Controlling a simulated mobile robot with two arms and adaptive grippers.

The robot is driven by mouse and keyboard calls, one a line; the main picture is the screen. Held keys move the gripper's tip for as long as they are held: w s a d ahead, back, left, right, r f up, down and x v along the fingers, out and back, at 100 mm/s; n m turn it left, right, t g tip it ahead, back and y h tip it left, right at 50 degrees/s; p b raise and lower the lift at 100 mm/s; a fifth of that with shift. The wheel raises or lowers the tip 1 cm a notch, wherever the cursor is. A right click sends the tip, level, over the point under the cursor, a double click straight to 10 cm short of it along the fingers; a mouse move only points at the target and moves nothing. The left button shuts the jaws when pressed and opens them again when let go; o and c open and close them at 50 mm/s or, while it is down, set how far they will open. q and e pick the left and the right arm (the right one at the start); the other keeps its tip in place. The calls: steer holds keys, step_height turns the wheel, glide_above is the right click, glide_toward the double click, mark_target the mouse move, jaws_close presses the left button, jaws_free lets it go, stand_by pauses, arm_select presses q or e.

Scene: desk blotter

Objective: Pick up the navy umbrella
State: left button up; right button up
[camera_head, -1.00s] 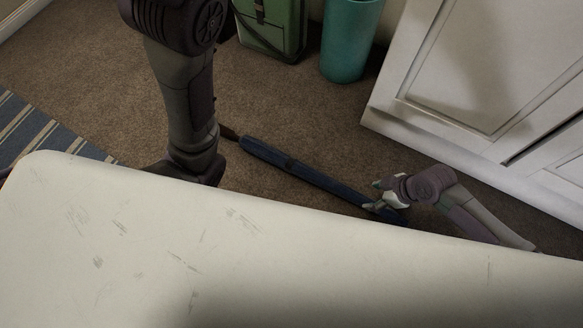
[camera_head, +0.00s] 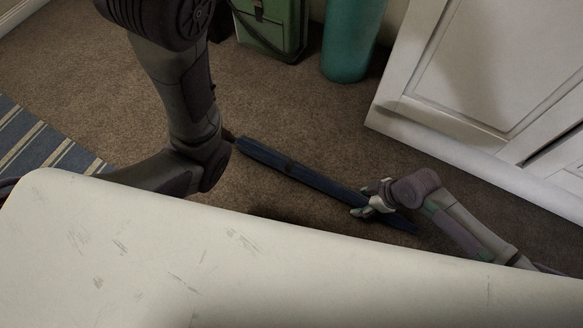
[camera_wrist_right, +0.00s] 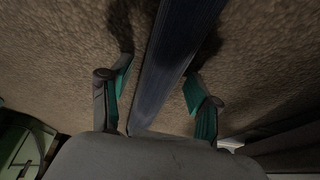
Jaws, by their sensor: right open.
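The navy umbrella (camera_head: 305,174) is long and folded. It lies on the brown carpet, running from beside my left arm down to the right. My right gripper (camera_head: 366,198) is at the umbrella's lower right part. In the right wrist view the umbrella (camera_wrist_right: 170,70) passes between the two open green-padded fingers of the right gripper (camera_wrist_right: 158,92), with a gap on each side. The umbrella's upper left end is close to my left arm in the head view.
A green bag (camera_head: 272,28) and a teal bin (camera_head: 351,40) stand at the back. A white cabinet (camera_head: 480,75) is on the right, near my right arm. A blue striped rug (camera_head: 40,140) lies at the left. Open carpet lies around the umbrella.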

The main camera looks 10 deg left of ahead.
jaws_close()
steer(key=shift+r, duration=0.1)
stand_by(0.4)
